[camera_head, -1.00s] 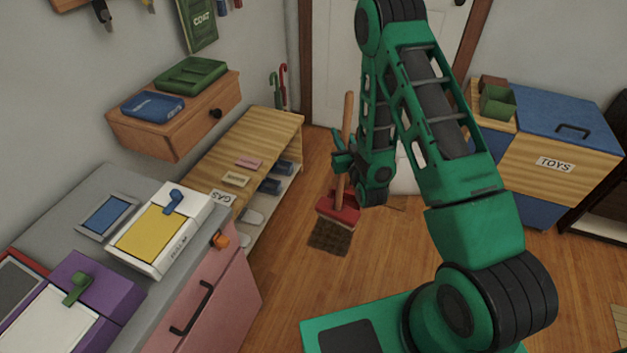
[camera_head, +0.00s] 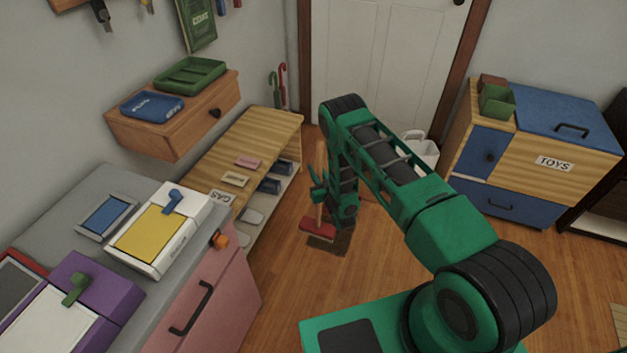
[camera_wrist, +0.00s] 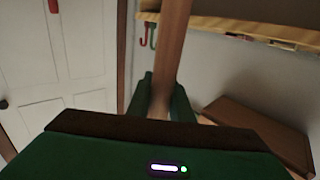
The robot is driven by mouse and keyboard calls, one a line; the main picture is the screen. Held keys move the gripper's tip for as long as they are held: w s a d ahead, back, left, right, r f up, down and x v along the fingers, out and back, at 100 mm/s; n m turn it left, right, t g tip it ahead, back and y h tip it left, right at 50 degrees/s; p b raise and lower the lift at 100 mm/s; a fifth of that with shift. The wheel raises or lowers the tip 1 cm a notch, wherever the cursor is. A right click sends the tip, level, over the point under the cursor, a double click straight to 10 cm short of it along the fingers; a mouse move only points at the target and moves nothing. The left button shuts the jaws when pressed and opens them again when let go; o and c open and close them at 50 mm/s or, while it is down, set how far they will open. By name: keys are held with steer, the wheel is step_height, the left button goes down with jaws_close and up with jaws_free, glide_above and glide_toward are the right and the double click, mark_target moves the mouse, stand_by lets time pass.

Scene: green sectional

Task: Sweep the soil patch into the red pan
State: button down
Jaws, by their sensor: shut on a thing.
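My gripper (camera_head: 319,184) is shut on the wooden handle of a broom (camera_head: 321,158). The broom stands nearly upright, with its red head (camera_head: 317,230) low at the floor; I cannot tell whether the bristles touch it. A dark brown patch (camera_head: 342,243) shows just right of the head; it may be the soil patch or partly shadow. My arm hides some of the floor beside it. In the wrist view the handle (camera_wrist: 172,45) rises between the green fingers. I cannot make out the red pan in either view.
A low wooden shelf (camera_head: 262,135) stands left of the broom, near a pink cabinet (camera_head: 215,290). A white bin (camera_head: 420,150) is by the door (camera_head: 385,60). A toy chest (camera_head: 535,150) stands at the right. Open wood floor (camera_head: 290,290) lies in front.

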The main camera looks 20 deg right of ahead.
steer(key=shift+y, duration=0.3)
steer(key=f, duration=0.2)
steer(key=a+f, duration=0.1)
steer(key=f, duration=0.2)
steer(key=shift+w+a, duration=0.15)
step_height(320, 180, down, 7)
stand_by(0.3)
steer(key=shift+r, duration=0.1)
stand_by(0.3)
